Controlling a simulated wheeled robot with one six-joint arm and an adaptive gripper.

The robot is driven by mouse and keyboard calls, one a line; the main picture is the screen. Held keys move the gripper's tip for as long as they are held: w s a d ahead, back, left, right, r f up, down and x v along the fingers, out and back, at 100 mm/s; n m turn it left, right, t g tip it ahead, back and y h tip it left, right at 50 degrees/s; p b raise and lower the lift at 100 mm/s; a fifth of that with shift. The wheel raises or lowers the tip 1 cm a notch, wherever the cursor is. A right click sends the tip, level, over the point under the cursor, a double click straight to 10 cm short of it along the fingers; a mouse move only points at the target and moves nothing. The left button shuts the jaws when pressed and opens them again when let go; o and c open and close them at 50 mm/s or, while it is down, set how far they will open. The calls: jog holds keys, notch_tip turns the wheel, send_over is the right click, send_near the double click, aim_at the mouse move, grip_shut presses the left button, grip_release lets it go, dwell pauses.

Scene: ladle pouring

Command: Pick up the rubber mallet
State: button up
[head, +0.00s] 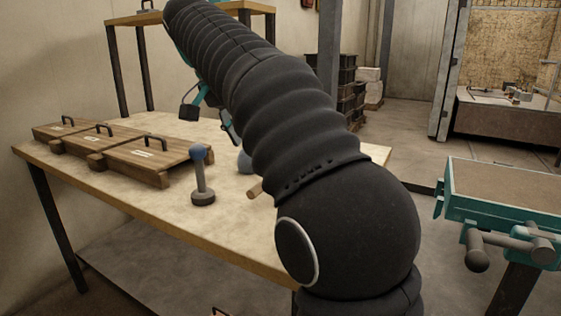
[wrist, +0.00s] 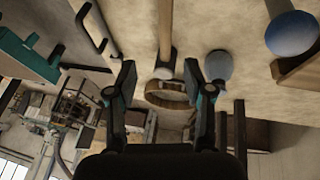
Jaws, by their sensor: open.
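A short piece of wooden handle (head: 255,190) also shows beside my arm in the head view, the rest hidden. My gripper (wrist: 160,75) is open and empty, its two fingers either side of the handle's line in the wrist view. Whether they are level with the handle is unclear.
A blue-topped knob on a dark stand (head: 202,176) rises from the table (head: 130,192). Wooden lids with black handles (head: 150,150) line the left. A grey-blue rounded thing (wrist: 218,65) sits right of the handle, near the right finger. A round wooden-rimmed thing (wrist: 166,95) shows between the fingers.

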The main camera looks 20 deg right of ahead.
jog(key=x, duration=0.2)
jog(key=b+x, duration=0.1)
jog(key=x, duration=0.2)
jog(key=b+x, duration=0.1)
jog(key=x, duration=0.1)
jog(key=shift+w+d+f, duration=0.2)
jog(key=shift+w, duration=0.1)
jog(key=shift+w+b+x, duration=0.1)
jog(key=shift+b+x, duration=0.25)
jog(key=shift+x, duration=1.2)
jog(key=shift+w+b+x, duration=0.15)
jog(key=shift+b+x, duration=0.15)
jog(key=shift+x, duration=1.25)
jog(key=shift+a, duration=0.15)
grip_shut()
